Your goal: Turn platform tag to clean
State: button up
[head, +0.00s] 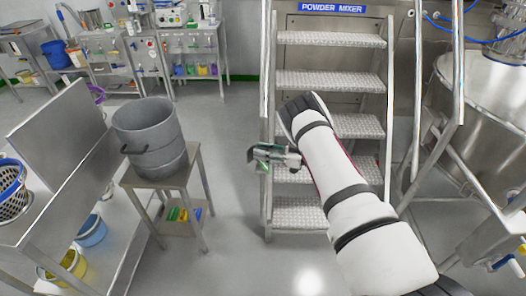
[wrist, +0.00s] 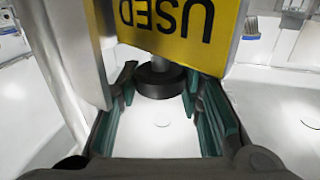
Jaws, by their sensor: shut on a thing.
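The platform tag (wrist: 180,22) is a yellow plate at the top of the wrist view, with the word USED upside down in the picture. A short grey stem with a round black knob (wrist: 160,82) shows below it. My gripper (wrist: 158,90) has its green-padded fingers on either side of the knob and is shut on it. In the head view my gripper (head: 262,160) is at the left handrail of the steel steps. The tag face cannot be made out there, and its clean side is not seen.
The platform steps (head: 330,80) rise under a blue POWDER MIXER sign (head: 332,8). A grey bucket (head: 150,135) stands on a small steel table at left. A large steel vessel (head: 485,100) is at right. The floor between table and steps is clear.

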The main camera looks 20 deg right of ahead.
jog(key=shift+w+a+r+g, duration=0.1)
jog(key=shift+w+r+g, duration=0.1)
jog(key=shift+g, duration=0.1)
jog(key=o, duration=1.2)
jog(key=shift+s, duration=0.1)
jog(key=shift+f, duration=0.1)
jog(key=v, duration=1.2)
jog(key=shift+f, duration=0.15)
jog(key=shift+c, duration=0.2)
